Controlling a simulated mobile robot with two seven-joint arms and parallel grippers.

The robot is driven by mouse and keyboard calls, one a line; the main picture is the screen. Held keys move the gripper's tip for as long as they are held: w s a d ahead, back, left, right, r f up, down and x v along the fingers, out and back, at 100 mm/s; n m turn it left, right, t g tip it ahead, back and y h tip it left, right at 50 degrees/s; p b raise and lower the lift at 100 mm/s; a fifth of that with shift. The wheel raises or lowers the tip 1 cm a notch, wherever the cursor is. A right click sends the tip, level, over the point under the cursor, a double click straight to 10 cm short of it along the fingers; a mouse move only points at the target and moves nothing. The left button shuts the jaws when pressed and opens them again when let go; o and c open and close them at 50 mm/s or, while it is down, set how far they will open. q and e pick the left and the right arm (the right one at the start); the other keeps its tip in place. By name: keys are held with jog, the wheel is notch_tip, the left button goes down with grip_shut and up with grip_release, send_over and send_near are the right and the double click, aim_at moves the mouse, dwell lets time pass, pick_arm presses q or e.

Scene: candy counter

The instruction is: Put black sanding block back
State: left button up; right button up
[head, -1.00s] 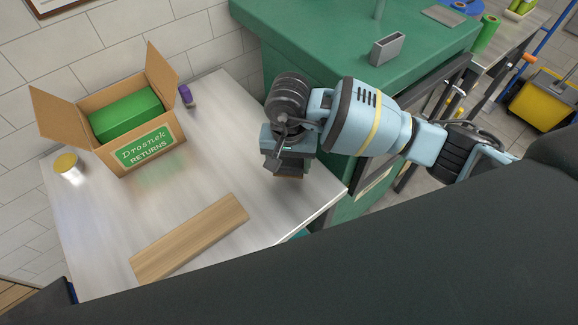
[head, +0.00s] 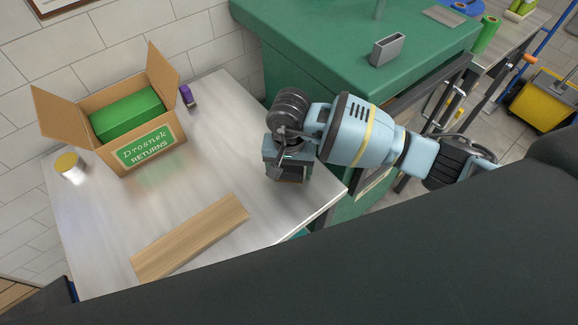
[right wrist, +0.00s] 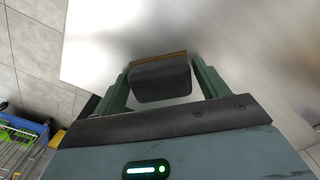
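The black sanding block (right wrist: 161,82), dark with a brown edge along its far side, sits between the two green fingers of my right gripper (right wrist: 160,80) in the right wrist view. The fingers appear to touch its sides, so the gripper looks shut on it. In the head view my right gripper (head: 289,172) points down over the right end of the pale table (head: 215,155); the block is mostly hidden beneath it there. I cannot tell whether the block touches the tabletop. My left gripper is not in view.
An open returns carton (head: 135,150) with a green box (head: 127,113), a yellow-lidded tin (head: 68,167) and a purple-topped bottle (head: 187,96) stand on the table. A wooden board (head: 190,238) lies in front. A green counter (head: 330,45) rises behind my right gripper.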

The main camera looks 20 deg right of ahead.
aim_at(289, 168)
jog(key=shift+o, duration=1)
notch_tip(289, 168, up, 12)
jog(key=shift+r, duration=0.25)
